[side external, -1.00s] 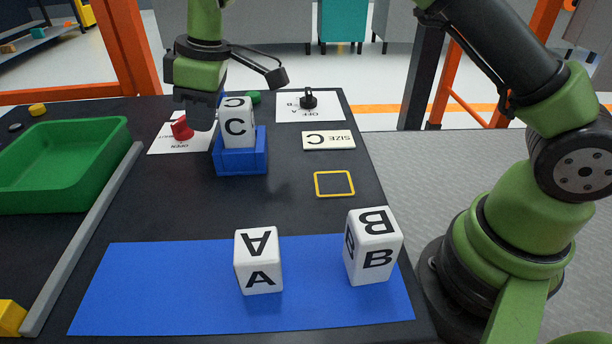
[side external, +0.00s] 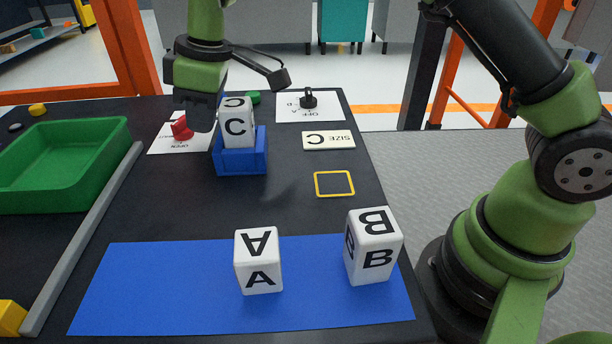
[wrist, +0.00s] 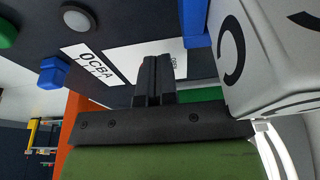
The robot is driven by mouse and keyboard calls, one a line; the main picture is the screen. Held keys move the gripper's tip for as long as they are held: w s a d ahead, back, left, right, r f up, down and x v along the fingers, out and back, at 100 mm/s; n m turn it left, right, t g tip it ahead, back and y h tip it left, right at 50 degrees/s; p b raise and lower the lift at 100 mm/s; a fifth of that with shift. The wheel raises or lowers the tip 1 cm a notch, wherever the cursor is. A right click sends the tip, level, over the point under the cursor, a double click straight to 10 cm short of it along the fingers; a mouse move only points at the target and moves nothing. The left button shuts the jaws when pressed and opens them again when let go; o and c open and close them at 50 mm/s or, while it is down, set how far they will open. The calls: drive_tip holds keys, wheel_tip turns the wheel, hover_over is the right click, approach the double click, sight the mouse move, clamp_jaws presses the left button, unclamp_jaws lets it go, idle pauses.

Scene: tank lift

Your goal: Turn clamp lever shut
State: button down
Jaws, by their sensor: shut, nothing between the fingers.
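The red clamp lever (side external: 182,128) sits on a white card (side external: 170,146) with OPEN printed near its front edge. Part of the lever and card is hidden behind my gripper. My gripper (side external: 202,118) is shut and empty, low beside the lever, just left of the white C block (side external: 238,130). I cannot tell whether it touches the lever. The C block stands upright in the blue clamp holder (side external: 241,163).
A black knob (side external: 308,98) on a white card stands at the back. White A (side external: 258,262) and B (side external: 372,247) blocks stand on a blue mat (side external: 150,285) in front. A green tray (side external: 65,160) is at left, beside a grey rail (side external: 85,235).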

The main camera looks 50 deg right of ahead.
wheel_tip(320, 180, up, 6)
drive_tip(key=shift+s, duration=0.15)
idle(0.4)
drive_tip(key=shift+d, duration=0.1)
drive_tip(key=shift+w+d+f, duration=0.25)
drive_tip(key=shift+w+f, duration=0.2)
drive_tip(key=shift+f, duration=0.6)
drive_tip(key=shift+w+d+f, duration=0.3)
drive_tip(key=shift+w+f, duration=0.1)
drive_tip(key=shift+f, duration=0.6)
drive_tip(key=shift+w+d+f, duration=0.25)
drive_tip(key=shift+w+f, duration=0.2)
drive_tip(key=shift+f, duration=0.6)
